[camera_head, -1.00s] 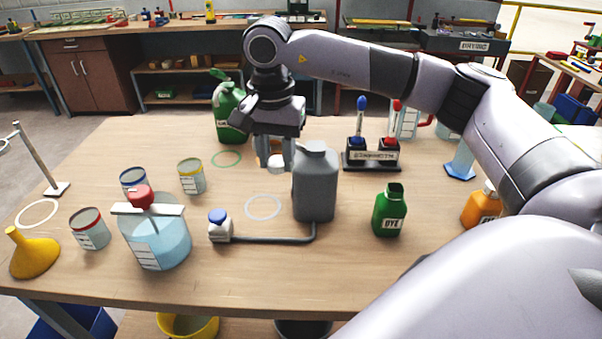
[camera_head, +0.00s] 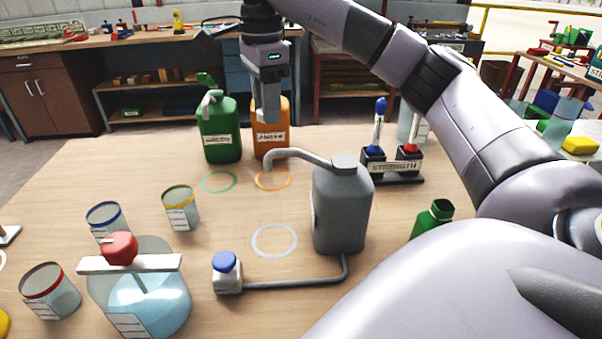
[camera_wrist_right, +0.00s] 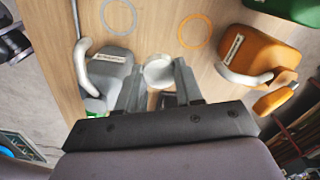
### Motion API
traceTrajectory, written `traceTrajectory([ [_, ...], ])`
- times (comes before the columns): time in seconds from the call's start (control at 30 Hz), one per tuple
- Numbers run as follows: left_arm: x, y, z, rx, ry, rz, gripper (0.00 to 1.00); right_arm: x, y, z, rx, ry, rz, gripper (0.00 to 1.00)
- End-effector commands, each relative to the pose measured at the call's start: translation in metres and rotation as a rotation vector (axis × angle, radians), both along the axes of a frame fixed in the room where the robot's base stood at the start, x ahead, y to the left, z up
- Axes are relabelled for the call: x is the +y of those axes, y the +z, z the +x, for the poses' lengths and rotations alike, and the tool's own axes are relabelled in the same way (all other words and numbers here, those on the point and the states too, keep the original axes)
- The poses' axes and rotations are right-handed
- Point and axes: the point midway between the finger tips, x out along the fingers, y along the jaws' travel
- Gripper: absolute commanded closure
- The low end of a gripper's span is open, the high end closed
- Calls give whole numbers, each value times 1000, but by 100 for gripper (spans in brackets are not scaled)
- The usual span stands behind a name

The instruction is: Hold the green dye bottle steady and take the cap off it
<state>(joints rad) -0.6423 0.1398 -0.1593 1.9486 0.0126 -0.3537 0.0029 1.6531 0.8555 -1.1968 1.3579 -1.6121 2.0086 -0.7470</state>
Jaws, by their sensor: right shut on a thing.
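The green dye bottle (camera_head: 431,222) stands upright on the table at the right in the head view. Its mouth is open and dark, with no cap on it. My right arm hides its lower part. My right gripper (camera_head: 268,112) is well away from it, above the far side of the table in front of the orange jug. In the wrist view the right gripper (camera_wrist_right: 158,82) is shut on a pale round cap-like piece (camera_wrist_right: 158,70). I cannot tell for certain that it is the bottle's cap. My left gripper is not in view.
A grey jug (camera_head: 340,212) with a long spout stands mid-table. A green jug (camera_head: 219,140) and the orange jug (camera_head: 275,145) stand at the back. The grey ring (camera_head: 274,241) is empty.

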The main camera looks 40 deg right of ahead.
Motion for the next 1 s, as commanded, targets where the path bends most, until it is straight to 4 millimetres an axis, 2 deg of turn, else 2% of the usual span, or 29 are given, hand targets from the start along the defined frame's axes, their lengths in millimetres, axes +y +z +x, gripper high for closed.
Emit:
traceTrajectory([
  [0.17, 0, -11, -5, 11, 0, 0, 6, -1, -35, -1, 6, 1, -2, 100],
  [0.5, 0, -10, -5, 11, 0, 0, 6, -1, -122, -1, 6, 0, -2, 100],
  [0.6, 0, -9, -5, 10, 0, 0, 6, 0, -142, -1, 4, 0, -1, 100],
  [0.83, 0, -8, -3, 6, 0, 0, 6, 0, -163, 0, 3, 0, -2, 100],
  [1.0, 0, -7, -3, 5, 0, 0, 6, 0, -189, -1, 5, 0, -2, 100],
])
